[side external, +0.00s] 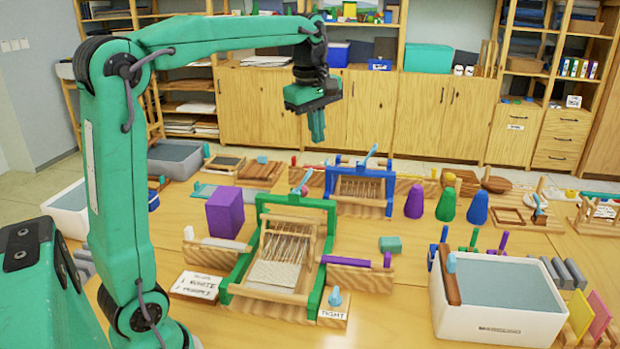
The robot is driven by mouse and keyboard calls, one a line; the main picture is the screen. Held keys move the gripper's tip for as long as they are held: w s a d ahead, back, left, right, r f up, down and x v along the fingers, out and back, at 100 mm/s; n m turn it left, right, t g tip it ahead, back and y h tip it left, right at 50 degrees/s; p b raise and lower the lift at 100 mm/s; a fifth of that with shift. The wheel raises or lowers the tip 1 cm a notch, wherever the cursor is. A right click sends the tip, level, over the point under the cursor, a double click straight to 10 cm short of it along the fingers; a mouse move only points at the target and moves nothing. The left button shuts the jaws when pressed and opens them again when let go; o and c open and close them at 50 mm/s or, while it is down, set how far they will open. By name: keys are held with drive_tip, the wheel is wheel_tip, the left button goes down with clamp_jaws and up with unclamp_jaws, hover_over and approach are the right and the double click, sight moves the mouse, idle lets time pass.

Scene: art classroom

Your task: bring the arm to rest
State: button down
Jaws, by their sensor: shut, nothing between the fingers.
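My gripper (317,126) hangs from the end of my green arm, pointing straight down. Its fingers are together with nothing between them. It is in the air, and in the picture it shows above the blue-framed loom (361,189) and the green-framed loom (284,245). It does not appear to touch anything. My arm rises at the left and reaches across to the right.
A wooden table (395,310) carries a purple block (225,212), a white tub (497,327) at the right front, and another tub (72,213) at the left. Purple, green and blue cones (446,205) stand right of the blue loom. Wooden cabinets (440,115) line the back.

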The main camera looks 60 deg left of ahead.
drive_tip(key=s+d+f+m+t, duration=0.2)
drive_tip(key=s+d+f+m, duration=0.3)
drive_tip(key=s+m, duration=0.4)
drive_tip(key=s+d+f+m+t, duration=0.1)
drive_tip(key=s+d+f+m, duration=0.4)
drive_tip(key=s+m, duration=0.4)
drive_tip(key=shift+s+d+t, duration=0.35)
drive_tip(key=shift+s+t, duration=0.05)
drive_tip(key=shift+s, duration=0.1)
